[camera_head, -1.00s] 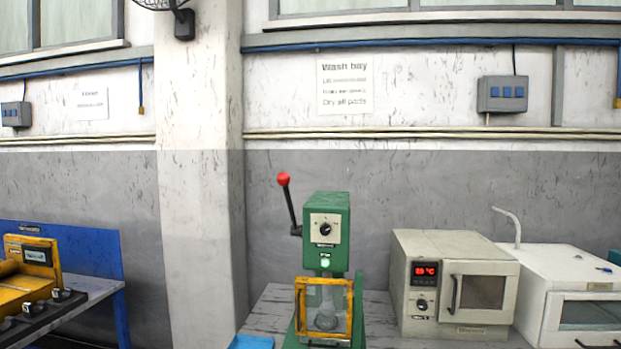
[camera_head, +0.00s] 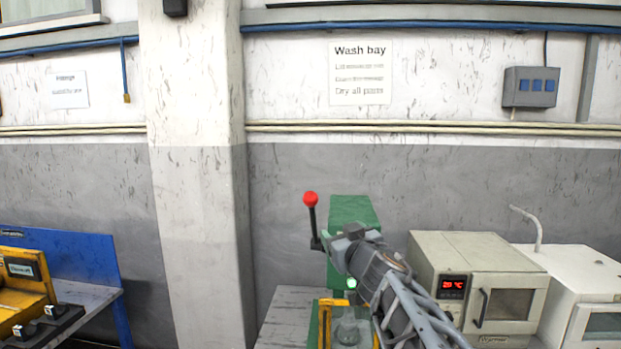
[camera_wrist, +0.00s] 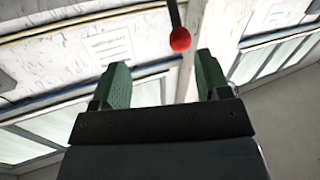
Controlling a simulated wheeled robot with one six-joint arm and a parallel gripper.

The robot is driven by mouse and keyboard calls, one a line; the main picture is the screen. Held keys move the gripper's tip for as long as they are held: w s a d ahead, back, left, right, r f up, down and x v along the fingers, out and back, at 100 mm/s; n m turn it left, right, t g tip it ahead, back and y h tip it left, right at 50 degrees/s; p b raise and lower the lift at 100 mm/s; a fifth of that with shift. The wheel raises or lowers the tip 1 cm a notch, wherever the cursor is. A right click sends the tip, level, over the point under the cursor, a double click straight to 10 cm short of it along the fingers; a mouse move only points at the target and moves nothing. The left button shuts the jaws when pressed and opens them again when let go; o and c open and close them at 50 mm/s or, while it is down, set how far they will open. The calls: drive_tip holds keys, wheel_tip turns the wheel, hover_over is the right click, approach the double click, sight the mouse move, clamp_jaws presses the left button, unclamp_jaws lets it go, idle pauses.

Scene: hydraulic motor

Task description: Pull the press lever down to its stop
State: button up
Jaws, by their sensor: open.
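The press (camera_head: 353,209) is green and stands on a bench right of the pillar. Its lever (camera_head: 313,222) rises steeply at the press's left side, tipped with a red knob (camera_head: 310,199). My gripper (camera_head: 341,245) is in front of the press, right of and below the knob; it hides the press's dial panel and perhaps the lever's base. In the wrist view my gripper (camera_wrist: 160,72) is open and empty between green finger pads. There the red knob (camera_wrist: 180,40) appears beyond the fingertips, nearer the right finger, with no visible contact.
A yellow-framed guard (camera_head: 325,325) with a glass vessel stands low on the press. A beige oven (camera_head: 480,285) with a red display and a white cabinet (camera_head: 585,290) stand to the right. A pillar (camera_head: 195,180) is left. Wall space above the lever is clear.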

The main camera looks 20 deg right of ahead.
sight(315, 200)
wheel_tip(315, 200, up, 5)
drive_tip(key=n+y+p, duration=0.2)
drive_tip(key=n+y, duration=0.1)
drive_tip(key=y, duration=0.1)
drive_tip(key=w, duration=0.4)
drive_tip(key=w+a, duration=0.1)
drive_tip(key=w, duration=0.8)
drive_tip(key=shift+w+a+f+p, duration=0.1)
drive_tip(key=shift+w+a+p, duration=0.2)
drive_tip(key=shift+w+p, duration=0.1)
